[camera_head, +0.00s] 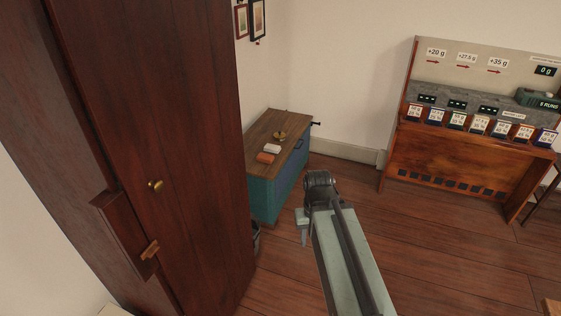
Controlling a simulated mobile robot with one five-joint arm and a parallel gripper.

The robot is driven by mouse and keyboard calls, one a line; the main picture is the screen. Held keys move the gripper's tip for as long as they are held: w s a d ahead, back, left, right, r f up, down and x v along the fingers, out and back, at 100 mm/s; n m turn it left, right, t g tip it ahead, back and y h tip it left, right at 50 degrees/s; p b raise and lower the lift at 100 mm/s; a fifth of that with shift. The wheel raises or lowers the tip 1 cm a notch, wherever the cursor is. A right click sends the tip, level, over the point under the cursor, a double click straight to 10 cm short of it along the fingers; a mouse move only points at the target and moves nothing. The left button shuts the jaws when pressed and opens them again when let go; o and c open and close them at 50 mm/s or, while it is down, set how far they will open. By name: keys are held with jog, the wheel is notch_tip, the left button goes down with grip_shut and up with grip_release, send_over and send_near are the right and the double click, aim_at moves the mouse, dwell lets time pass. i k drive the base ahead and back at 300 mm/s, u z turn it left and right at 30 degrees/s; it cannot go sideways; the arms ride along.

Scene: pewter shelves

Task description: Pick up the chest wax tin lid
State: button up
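A teal chest with a brown wooden top (262,132) stands against the back wall near the middle. A small round brass-coloured piece (280,135) lies on its top towards the back; it may be the wax tin lid, but it is too small to be sure. My arm reaches up from the bottom edge, right of the chest. My gripper (304,228) seems to be the small grey part beside the arm's dark far joint, apart from the chest and lower than its top. Its fingers are not clear, and I cannot see anything held.
A white block (272,148) and an orange-red block (265,158) lie on the chest top near the brass piece. A tall dark wooden cabinet (195,120) fills the left. A wooden display stand (455,160) stands at right. Floor (440,245) between is clear.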

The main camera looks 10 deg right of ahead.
aim_at(278, 135)
jog(key=u, duration=0.2)
jog(key=i, duration=0.85)
jog(key=z, duration=0.1)
